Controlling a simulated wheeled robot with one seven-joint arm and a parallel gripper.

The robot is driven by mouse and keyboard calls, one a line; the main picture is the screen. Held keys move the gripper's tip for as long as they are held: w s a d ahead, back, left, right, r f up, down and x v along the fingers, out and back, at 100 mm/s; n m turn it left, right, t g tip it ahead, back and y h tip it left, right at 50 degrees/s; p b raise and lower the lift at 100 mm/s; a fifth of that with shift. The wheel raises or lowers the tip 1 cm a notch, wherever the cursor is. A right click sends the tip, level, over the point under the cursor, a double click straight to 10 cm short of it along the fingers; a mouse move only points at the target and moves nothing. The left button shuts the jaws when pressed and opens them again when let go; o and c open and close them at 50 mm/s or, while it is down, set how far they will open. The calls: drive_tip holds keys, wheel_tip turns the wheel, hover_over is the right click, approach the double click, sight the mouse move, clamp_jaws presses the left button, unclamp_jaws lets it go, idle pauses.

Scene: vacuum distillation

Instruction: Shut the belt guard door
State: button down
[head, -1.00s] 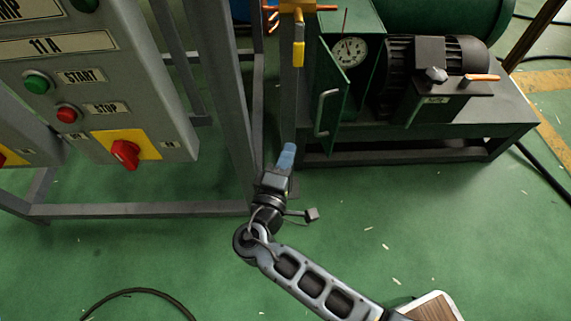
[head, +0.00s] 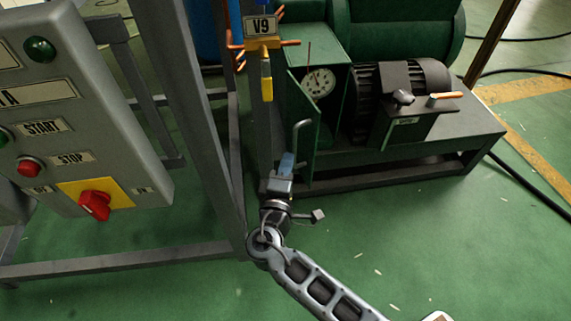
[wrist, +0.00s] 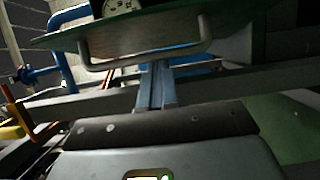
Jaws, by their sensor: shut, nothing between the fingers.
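The belt guard door (head: 301,112) is a dark green panel on the green guard housing. It stands open, with the dial gauge (head: 318,82) visible beside it. Its pale bar handle (head: 299,125) faces left in the head view; it also crosses the top of the wrist view (wrist: 207,30). My gripper (head: 288,159) is at the lower end of the handle in the head view. In the wrist view its shut fingers (wrist: 158,72) reach up to the handle's lower bar. Nothing is held between them. I cannot tell whether they touch the handle or door.
The black motor (head: 405,85) sits right of the housing on a green base frame (head: 425,150). A yellow-tagged valve V9 (head: 262,27) is close above left. A grey control panel (head: 75,130) and steel frame (head: 205,110) stand left. Green floor is clear in front.

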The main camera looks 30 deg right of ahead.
drive_tip(key=shift+s+d+n+t+y, duration=0.2)
drive_tip(key=shift+d+n+t+y, duration=0.1)
drive_tip(key=shift+d, duration=0.25)
